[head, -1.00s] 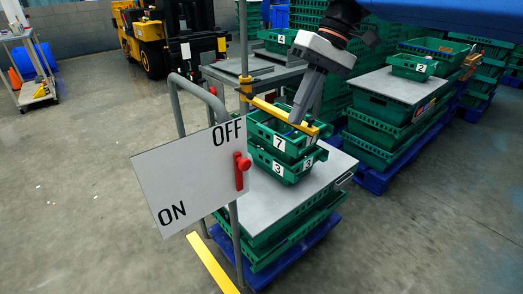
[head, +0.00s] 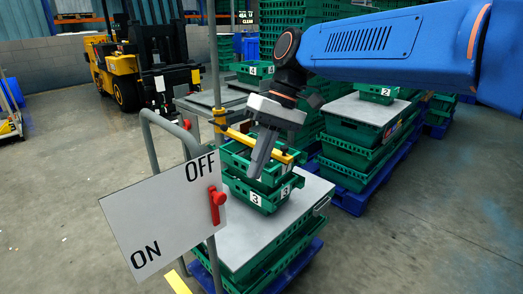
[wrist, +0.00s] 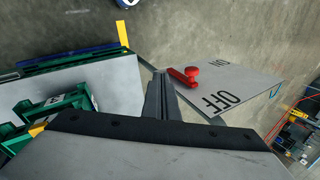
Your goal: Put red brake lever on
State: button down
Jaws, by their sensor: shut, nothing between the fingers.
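The red brake lever (head: 217,205) is on the right edge of a white board (head: 150,222) marked OFF at the top and ON at the bottom. Its round knob is at the upper end, just below the OFF label. In the wrist view the red lever (wrist: 184,75) lies beyond the fingertips, near OFF. My gripper (head: 256,172) is shut and empty, pointing down above the green crates, to the right of the lever and apart from it. In the wrist view my gripper (wrist: 160,80) shows its closed fingers at the centre.
Stacked green crates (head: 262,192) stand on the cart's grey top (head: 235,240) beneath my gripper. A yellow bar (head: 245,140) crosses behind it. The cart's grey handle rail (head: 148,140) rises behind the board. Open floor (head: 60,200) lies left of the board.

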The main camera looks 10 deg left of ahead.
jog(key=s+a+f, duration=0.2)
jog(key=s+a, duration=0.1)
jog(key=a, duration=0.1)
jog(key=shift+s+f, duration=0.35)
jog(key=shift+f, duration=0.05)
jog(key=shift+a, duration=0.15)
